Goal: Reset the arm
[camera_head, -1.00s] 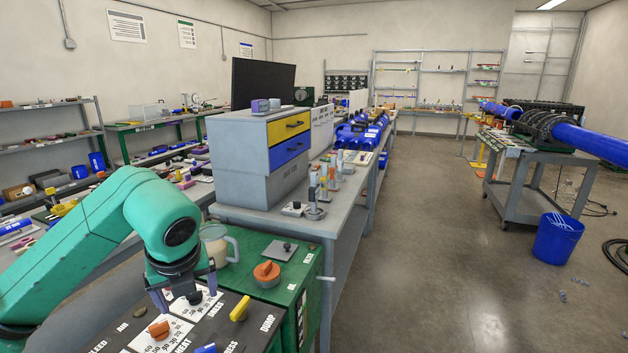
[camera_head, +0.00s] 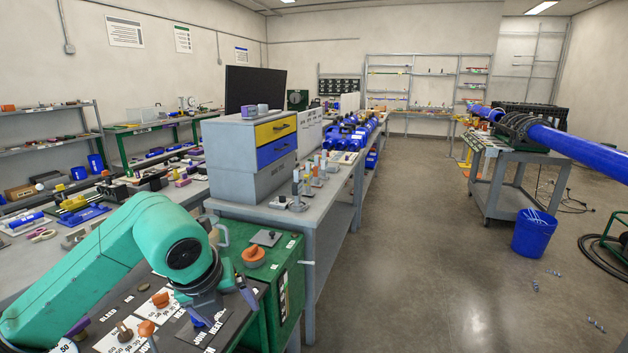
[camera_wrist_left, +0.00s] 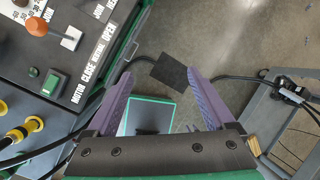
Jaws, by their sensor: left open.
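My green left arm (camera_head: 95,270) reaches in from the left over a dark control panel (camera_head: 122,299). My left gripper (camera_head: 222,303) is above the panel's right part, tilted toward its edge, open and apparently empty. The panel's edge (camera_wrist_left: 100,62), with an orange-knobbed lever (camera_wrist_left: 36,27) and a green button (camera_wrist_left: 52,83), is left of the fingers. My right gripper is out of view.
A green box with an orange knob (camera_head: 253,256) stands just beyond the gripper. A grey bench (camera_head: 300,222) carries a cabinet with yellow and blue drawers (camera_head: 277,145). A blue bin (camera_head: 535,233) and a cart (camera_head: 505,190) with blue pipe stand right.

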